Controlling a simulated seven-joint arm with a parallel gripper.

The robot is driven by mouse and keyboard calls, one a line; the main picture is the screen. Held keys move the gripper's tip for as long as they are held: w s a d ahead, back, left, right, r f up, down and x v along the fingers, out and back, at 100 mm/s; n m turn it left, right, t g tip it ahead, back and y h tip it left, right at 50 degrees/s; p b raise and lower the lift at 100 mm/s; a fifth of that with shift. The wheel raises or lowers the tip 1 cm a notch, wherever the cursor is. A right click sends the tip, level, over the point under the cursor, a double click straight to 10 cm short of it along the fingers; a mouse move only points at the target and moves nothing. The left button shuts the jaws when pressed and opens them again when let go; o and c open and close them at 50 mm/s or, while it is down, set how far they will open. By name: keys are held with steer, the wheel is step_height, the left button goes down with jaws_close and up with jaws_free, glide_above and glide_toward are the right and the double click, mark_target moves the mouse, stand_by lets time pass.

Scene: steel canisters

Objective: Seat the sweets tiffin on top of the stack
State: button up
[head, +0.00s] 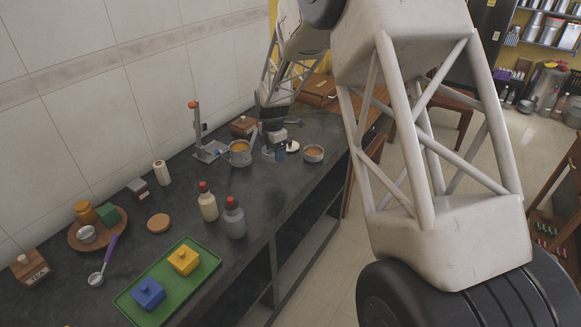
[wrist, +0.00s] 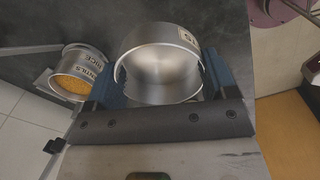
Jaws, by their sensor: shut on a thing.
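My gripper (head: 272,151) is over the far part of the dark counter, just right of the stack (head: 240,153). In the wrist view my gripper (wrist: 160,80) is shut on a round steel tiffin (wrist: 163,78), a blue finger on either side. I take it for the sweets tiffin; its label is mostly cut off. In the head view it is mostly hidden by the gripper. The stack (wrist: 80,76) shows left of it in the wrist view, with labels reading DALS and RICE and orange food in the open top. The tiffin is apart from the stack.
A grey stand with an orange top (head: 196,125) is left of the stack. Two bottles (head: 208,203) (head: 234,220) and a green tray (head: 165,287) are nearer.

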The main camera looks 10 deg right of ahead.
steer(key=w+a+r, duration=0.4)
steer(key=w+a, duration=0.7)
steer(key=w, duration=0.2)
steer(key=shift+a, duration=0.2)
steer(key=shift+s+f, duration=0.1)
steer(key=shift+f, duration=0.05)
steer(key=shift+f, duration=2.5)
steer(key=shift+f, duration=0.6)
stand_by(0.4)
steer(key=o, duration=0.9)
steer(key=shift+c, duration=0.2)
steer(key=shift+r, duration=0.2)
steer(key=shift+r, duration=2.75)
steer(key=shift+r, duration=0.1)
